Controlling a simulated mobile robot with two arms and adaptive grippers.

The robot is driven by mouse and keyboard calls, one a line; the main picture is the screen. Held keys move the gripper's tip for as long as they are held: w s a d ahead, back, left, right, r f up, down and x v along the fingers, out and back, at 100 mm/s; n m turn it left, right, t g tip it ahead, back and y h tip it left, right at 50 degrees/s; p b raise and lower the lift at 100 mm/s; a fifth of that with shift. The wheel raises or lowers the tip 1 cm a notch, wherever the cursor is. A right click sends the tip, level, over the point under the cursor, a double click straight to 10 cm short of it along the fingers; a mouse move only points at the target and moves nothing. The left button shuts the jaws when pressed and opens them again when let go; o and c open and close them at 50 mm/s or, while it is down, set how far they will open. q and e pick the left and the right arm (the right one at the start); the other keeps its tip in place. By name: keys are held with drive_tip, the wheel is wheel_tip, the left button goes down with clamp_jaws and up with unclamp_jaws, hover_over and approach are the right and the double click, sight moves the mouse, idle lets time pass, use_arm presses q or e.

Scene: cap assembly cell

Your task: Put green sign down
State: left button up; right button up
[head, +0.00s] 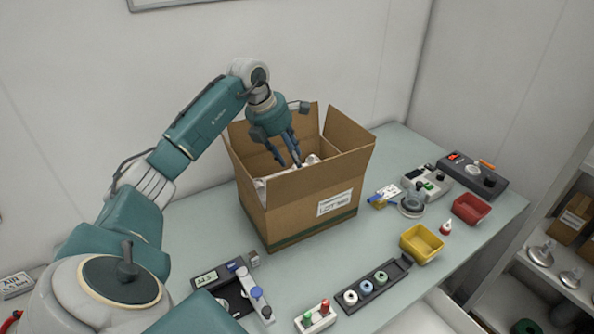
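I cannot make out a green sign anywhere in the head view. My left gripper (289,163) points down into the open cardboard box (285,215) from above. Its two dark fingers are apart, and I see nothing held between them. Pale items (311,159) lie inside the box near the fingertips; the box walls hide most of them. The box stands upright with its flaps up, a white label on its front and a green stripe low down. My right gripper is out of view.
On the table (195,235) stand a yellow bin (421,243), a red bin (471,208), a dark tray of rolls (374,285) and small devices (430,180). A device with a display (235,288) sits at the front. Shelves (550,270) stand at the right.

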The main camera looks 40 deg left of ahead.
use_arm(q)
drive_tip(key=b+v, duration=0.1)
drive_tip(key=v, duration=0.4)
drive_tip(key=shift+s+r, duration=0.15)
drive_tip(key=shift+r, duration=0.15)
